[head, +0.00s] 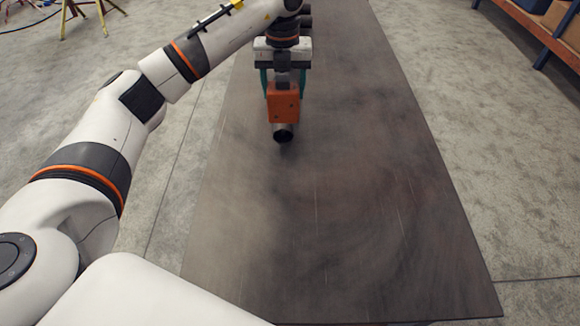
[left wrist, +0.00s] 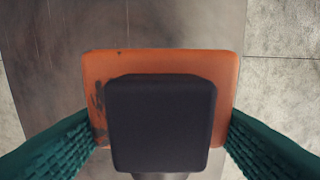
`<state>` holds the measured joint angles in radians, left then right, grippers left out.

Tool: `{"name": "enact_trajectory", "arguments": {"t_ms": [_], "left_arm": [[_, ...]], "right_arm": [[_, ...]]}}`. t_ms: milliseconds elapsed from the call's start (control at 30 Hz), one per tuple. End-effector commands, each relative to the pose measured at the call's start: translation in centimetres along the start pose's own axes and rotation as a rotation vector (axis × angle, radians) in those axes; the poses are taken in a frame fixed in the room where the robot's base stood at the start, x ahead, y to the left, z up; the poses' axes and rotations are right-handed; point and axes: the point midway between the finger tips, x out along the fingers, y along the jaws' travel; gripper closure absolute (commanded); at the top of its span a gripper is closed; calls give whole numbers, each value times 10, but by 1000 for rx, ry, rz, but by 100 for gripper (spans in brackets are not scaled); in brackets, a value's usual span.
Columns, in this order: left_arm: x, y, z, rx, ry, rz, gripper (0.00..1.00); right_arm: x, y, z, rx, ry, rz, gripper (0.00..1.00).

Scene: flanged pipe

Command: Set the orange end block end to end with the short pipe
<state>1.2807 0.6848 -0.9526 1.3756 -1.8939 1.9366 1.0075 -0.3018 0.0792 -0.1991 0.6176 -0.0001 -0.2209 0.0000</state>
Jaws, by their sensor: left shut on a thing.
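The orange end block (head: 283,103) is held over the dark table by my left gripper (head: 284,84). Its teal fingers are shut on the block's two sides. A dark round pipe stub (head: 283,133) sticks out below the orange face, its open end towards me. In the left wrist view the orange block (left wrist: 90,70) lies between the teal fingers, with a black square part (left wrist: 160,120) in front of it. A dark round piece (head: 306,21), perhaps the short pipe, shows partly behind my left wrist at the table's far part; most of it is hidden. My right gripper is out of view.
The long dark table (head: 350,200) is bare in its near and middle parts. Concrete floor lies on both sides. A shelf with an orange beam (head: 540,27) stands at the far right, and yellow stands (head: 88,12) are at the far left.

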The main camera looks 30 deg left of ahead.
Motion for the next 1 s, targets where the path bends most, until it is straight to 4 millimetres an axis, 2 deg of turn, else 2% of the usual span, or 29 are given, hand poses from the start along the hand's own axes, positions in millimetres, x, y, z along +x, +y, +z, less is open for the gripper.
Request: {"name": "enact_trajectory", "arguments": {"t_ms": [133, 367, 633, 867, 1000], "left_arm": [[14, 0, -1, -1, 5, 4, 100], [40, 0, -1, -1, 5, 5, 100], [79, 0, -1, -1, 5, 5, 100], [93, 0, -1, -1, 3, 4, 100], [113, -1, 0, -1, 2, 2, 100]], "right_arm": [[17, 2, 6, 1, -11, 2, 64], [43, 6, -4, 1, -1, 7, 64], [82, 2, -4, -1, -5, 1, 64], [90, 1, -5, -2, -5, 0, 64], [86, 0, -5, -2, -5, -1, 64]]}}
